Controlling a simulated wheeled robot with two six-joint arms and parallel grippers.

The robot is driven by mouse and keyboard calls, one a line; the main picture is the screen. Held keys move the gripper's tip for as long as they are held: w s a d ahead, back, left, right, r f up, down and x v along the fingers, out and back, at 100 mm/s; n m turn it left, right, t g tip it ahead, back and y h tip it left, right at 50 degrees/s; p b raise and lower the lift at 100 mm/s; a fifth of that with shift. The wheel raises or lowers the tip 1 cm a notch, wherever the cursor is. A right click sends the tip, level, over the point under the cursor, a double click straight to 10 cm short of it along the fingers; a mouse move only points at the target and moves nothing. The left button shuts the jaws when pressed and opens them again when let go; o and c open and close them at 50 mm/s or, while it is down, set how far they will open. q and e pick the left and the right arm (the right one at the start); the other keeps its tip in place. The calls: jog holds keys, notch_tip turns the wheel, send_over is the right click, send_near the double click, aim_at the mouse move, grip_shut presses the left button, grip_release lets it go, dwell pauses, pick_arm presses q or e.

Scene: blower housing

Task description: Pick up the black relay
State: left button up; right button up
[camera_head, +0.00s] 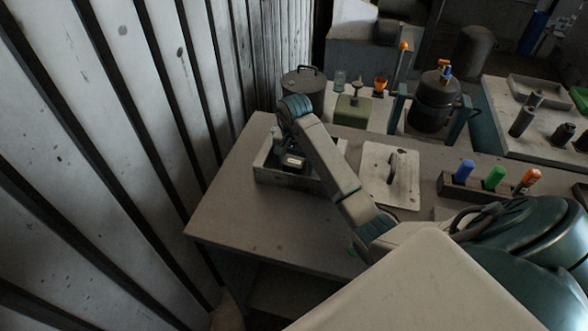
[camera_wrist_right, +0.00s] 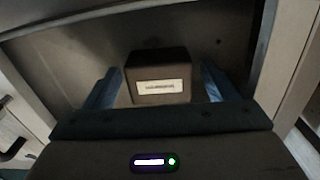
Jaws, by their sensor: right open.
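The black relay (camera_head: 294,163) is a small dark block with a white label, inside a shallow grey tray (camera_head: 288,181) on the table. In the right wrist view the relay (camera_wrist_right: 158,75) shows its label side, between the two bluish fingers of my right gripper (camera_wrist_right: 160,70). The gripper is open, with a finger on each side of the relay and a visible gap at each. In the head view the gripper is mostly hidden behind my own arm. My left gripper is not in view.
A pale plate with a handle (camera_head: 391,178) lies right of the tray. A dark pot (camera_head: 303,87) and a green box (camera_head: 352,111) stand behind. A rack with blue, green and orange pegs (camera_head: 488,191) is at right. A ribbed wall (camera_head: 130,110) borders the left.

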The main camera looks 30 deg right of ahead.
jog(key=shift+r, duration=0.1)
jog(key=c, duration=1.1)
jog(key=shift+r, duration=0.1)
